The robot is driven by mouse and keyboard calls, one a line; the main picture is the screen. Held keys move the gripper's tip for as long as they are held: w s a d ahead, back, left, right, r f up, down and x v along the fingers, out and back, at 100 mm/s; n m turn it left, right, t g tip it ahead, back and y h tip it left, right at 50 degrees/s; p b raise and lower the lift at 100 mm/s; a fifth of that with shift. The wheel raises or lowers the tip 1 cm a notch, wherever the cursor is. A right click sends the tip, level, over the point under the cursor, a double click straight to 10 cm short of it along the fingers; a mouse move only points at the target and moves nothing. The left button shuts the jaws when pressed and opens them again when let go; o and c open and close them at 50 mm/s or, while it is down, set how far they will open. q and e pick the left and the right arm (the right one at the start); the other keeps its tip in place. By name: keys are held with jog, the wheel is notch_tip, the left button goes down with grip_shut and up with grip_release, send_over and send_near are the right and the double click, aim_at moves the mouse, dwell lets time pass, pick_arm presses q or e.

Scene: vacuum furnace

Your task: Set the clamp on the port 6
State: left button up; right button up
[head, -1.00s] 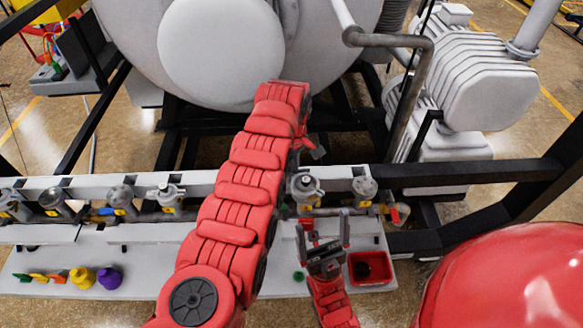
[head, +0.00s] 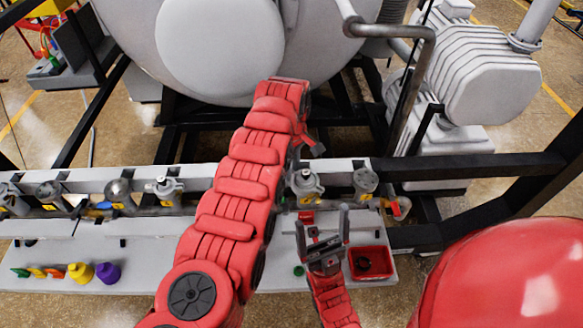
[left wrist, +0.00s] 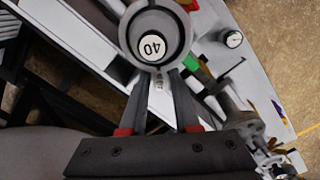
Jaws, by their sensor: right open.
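A row of grey ports with yellow labels runs along the bench; the label numbers are too small to read. One capped port (head: 305,186) stands just right of my left arm, another port (head: 365,182) beyond it. My left gripper (head: 312,147) is mostly hidden by its own arm, above and behind the capped port. In the left wrist view its two fingers (left wrist: 157,85) reach to a grey ring (left wrist: 131,37) around a white disc marked 40 (left wrist: 152,46); whether they grip it is unclear. My right gripper (head: 325,238) is open and empty, low over the bench. No clamp is clearly identifiable.
A red tray (head: 384,275) holding a dark round part (head: 363,264) is right of my right gripper. A green piece (head: 299,270) lies left of it. Yellow (head: 80,273) and purple (head: 108,273) pieces lie far left. Black frame beams (head: 470,168) and pipes (head: 425,75) crowd the right.

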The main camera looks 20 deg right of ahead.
pick_arm(q)
jog(key=o, duration=0.3)
jog(key=shift+o, duration=0.2)
jog(key=shift+r, duration=0.25)
notch_tip(320, 180, up, 4)
jog(key=shift+w+r+b, duration=0.1)
jog(key=shift+r+b, duration=0.05)
jog(key=shift+b, duration=0.9)
notch_tip(320, 180, up, 4)
jog(key=shift+f+p, duration=0.15)
jog(key=shift+p, duration=0.25)
notch_tip(320, 180, up, 9)
jog(key=p, duration=0.9)
